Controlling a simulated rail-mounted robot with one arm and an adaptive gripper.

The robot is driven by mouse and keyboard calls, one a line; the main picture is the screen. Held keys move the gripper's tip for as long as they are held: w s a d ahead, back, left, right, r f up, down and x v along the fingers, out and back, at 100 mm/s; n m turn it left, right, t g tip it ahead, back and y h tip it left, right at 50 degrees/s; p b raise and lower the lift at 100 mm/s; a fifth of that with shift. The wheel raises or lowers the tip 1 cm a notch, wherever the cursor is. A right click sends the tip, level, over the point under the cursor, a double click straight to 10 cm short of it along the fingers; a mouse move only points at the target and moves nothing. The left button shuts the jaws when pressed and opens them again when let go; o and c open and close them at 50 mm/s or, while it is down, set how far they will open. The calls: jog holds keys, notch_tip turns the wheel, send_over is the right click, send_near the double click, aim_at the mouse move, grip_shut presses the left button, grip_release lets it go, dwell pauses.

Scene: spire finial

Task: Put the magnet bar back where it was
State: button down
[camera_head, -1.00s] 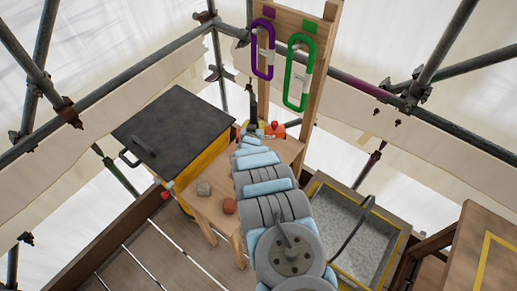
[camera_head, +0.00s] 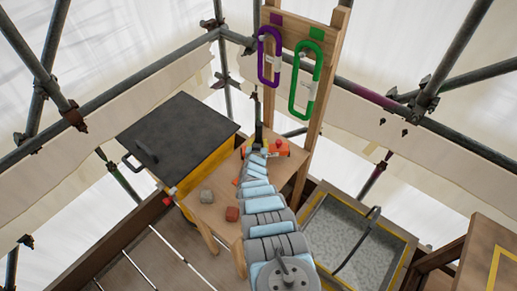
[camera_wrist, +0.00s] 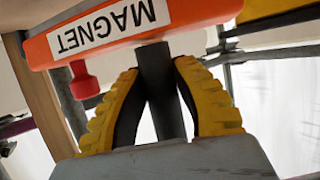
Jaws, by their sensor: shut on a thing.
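The magnet bar is an orange bar (camera_wrist: 125,30) with a white label reading MAGNET, a dark grip post and a red knob. In the wrist view it lies across the top, slightly tilted, with its label upside down. My gripper (camera_wrist: 165,85) has yellow ribbed fingers shut on the dark post. In the head view my gripper (camera_head: 257,149) is at the far end of my arm, above the back of the small wooden table, with some orange of the bar (camera_head: 280,147) beside it. My arm hides part of the bar, and I cannot tell whether it touches anything below.
A black-lidded yellow box (camera_head: 180,130) stands left. A purple carabiner (camera_head: 264,58) and a green carabiner (camera_head: 297,85) hang on a wooden frame behind. A grey-filled tray (camera_head: 345,240) is right.

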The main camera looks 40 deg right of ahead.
notch_tip(320, 180, down, 3)
jog(key=shift+f+b, duration=0.2)
jog(key=shift+b, duration=0.95)
jog(key=shift+r, duration=0.15)
jog(key=c, duration=0.9)
grip_release()
